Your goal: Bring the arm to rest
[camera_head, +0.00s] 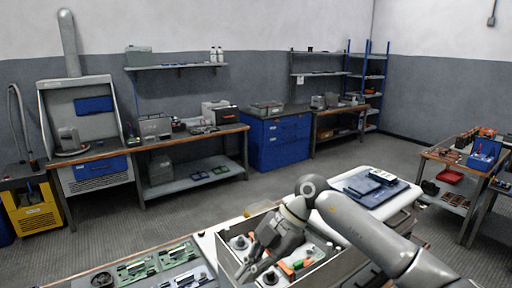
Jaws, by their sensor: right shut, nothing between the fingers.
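My right arm comes in from the right, bends at the elbow and points down and to the left. Its gripper (246,274) is shut and empty, above the left part of an open grey case (345,267). The case holds round grey parts and orange and green pieces, partly hidden by my arm and gripper. I cannot tell whether the fingertips touch anything in it. My left gripper is not in view.
Left of the case, green boards (137,270) lie on a bench. Behind my arm, a white cart (407,195) carries a dark blue flat item (371,186). Workbenches and a blue cabinet (278,142) line the back wall. Open floor (150,222) lies between.

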